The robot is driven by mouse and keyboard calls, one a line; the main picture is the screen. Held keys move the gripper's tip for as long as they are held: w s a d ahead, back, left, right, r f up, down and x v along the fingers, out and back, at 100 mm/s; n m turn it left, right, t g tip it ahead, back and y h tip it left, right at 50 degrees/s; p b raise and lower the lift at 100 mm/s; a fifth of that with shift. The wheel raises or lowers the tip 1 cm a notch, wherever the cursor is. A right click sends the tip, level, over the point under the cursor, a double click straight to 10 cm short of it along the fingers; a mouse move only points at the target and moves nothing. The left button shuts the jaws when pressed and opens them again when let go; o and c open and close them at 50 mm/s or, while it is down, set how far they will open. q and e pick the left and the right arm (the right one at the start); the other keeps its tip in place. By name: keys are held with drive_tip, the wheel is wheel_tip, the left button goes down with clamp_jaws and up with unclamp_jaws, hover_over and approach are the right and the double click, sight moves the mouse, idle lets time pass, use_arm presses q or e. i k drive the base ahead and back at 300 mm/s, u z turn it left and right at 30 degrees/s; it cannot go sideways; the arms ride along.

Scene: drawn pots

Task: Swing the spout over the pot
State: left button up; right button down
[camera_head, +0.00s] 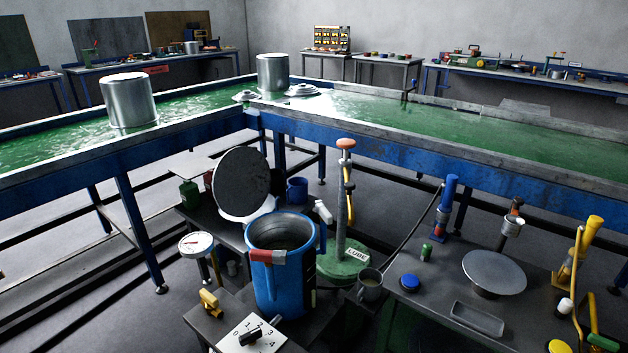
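An open blue pot (283,290) with a dark grey inside stands at the lower middle. A red and grey handle lies across its front rim. A round dark lid (242,184) stands tilted up behind it. To the pot's right is a green base (343,262) marked LUBE, with an upright post (342,215) topped by an orange knob. A short white angled piece (323,211) shows beside the post, right of the pot's opening; I cannot tell for certain whether it is the spout. Neither of my grippers is in view.
A dial gauge (196,244) and a numbered plate (251,335) are at the pot's left and front. A grey mug (369,284), blue button (409,283), round grey plate (494,272) and yellow lever (577,253) are at right. Green-topped conveyors (480,135) run behind.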

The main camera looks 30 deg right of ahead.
sight(344, 167)
drive_tip(key=z, duration=0.3)
drive_tip(key=i, duration=0.85)
drive_tip(key=z, duration=0.8)
